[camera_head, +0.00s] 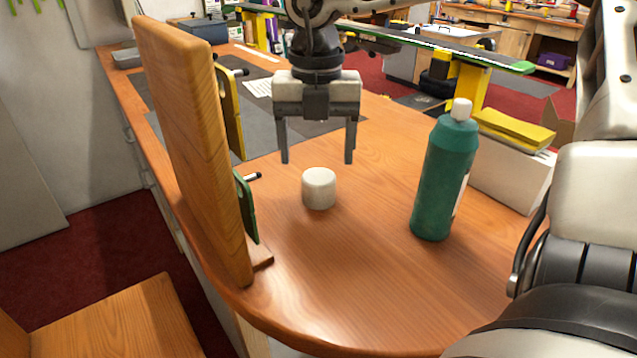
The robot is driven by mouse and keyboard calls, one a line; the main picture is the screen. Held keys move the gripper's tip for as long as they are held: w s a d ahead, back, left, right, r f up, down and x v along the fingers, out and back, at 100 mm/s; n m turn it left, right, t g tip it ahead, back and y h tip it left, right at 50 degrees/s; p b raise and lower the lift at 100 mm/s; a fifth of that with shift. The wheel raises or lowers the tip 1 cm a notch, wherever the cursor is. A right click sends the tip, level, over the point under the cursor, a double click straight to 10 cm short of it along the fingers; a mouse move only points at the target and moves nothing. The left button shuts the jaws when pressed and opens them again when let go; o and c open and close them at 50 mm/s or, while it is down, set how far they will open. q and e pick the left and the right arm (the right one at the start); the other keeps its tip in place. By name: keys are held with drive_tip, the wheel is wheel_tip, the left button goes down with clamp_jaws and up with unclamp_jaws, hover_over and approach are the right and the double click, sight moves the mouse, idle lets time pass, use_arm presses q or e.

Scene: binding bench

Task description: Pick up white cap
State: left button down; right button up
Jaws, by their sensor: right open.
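A short white cap (319,189), shaped like a small cylinder, stands on the wooden bench top (330,275) near the middle of the view. My right gripper (317,160) points down with its two fingers spread apart. It is empty, and its fingertips appear just above and behind the cap, not touching it. A green bottle (444,178) with its own small white top (461,109) stands upright to the right of the cap. My left gripper does not show.
A tall wooden board (190,140) stands at the left, with a yellow tool (230,110) and a green tool (246,205) on its side. A white box (508,172) with yellow pads (515,128) is behind the bottle. The bench in front of the cap is clear.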

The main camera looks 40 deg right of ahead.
sight(319, 175)
drive_tip(key=f, duration=0.5)
drive_tip(key=shift+s+f+p, duration=0.2)
drive_tip(key=shift+f+p, duration=0.15)
drive_tip(key=shift+p, duration=0.05)
drive_tip(key=c, duration=1)
